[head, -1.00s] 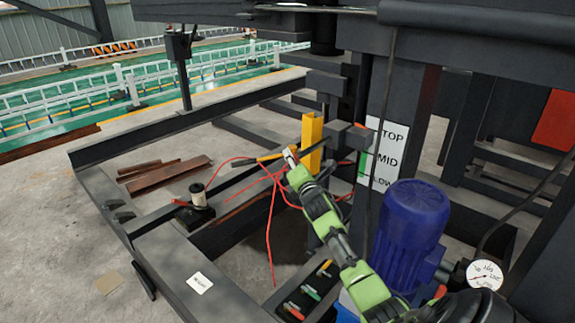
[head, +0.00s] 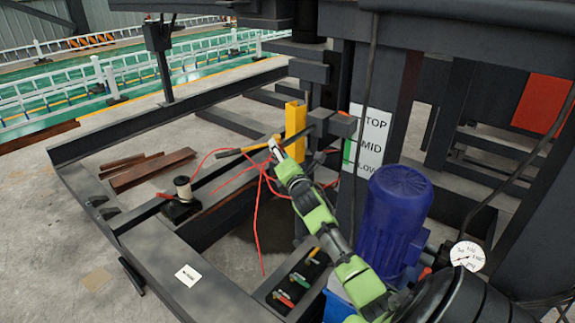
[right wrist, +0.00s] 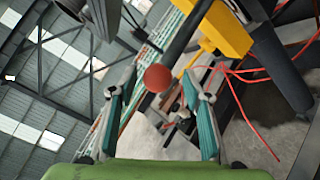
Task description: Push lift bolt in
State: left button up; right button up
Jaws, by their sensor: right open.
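The lift bolt appears to be the dark rod (right wrist: 185,40) ending in a red ball (right wrist: 157,78) in the right wrist view. The ball shows between the fingers of my right gripper (right wrist: 152,98), which is open; I cannot tell whether they touch it. In the head view my right gripper (head: 275,145) is small, beside a dark bar with a yellow section (head: 258,147), left of the yellow upright (head: 295,128). The yellow upright also shows in the right wrist view (right wrist: 222,32). My left gripper is not in view.
A blue motor (head: 395,215), a gauge (head: 467,256) and a TOP/MID/LOW sign (head: 370,140) stand right of my arm. Red cables (head: 258,215) hang below the gripper. A dark steel frame (head: 150,255) surrounds the area, with a spool (head: 183,188) on it.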

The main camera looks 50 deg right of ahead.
jog(key=v, duration=0.9)
jog(key=shift+s, duration=0.25)
jog(key=shift+r, duration=0.1)
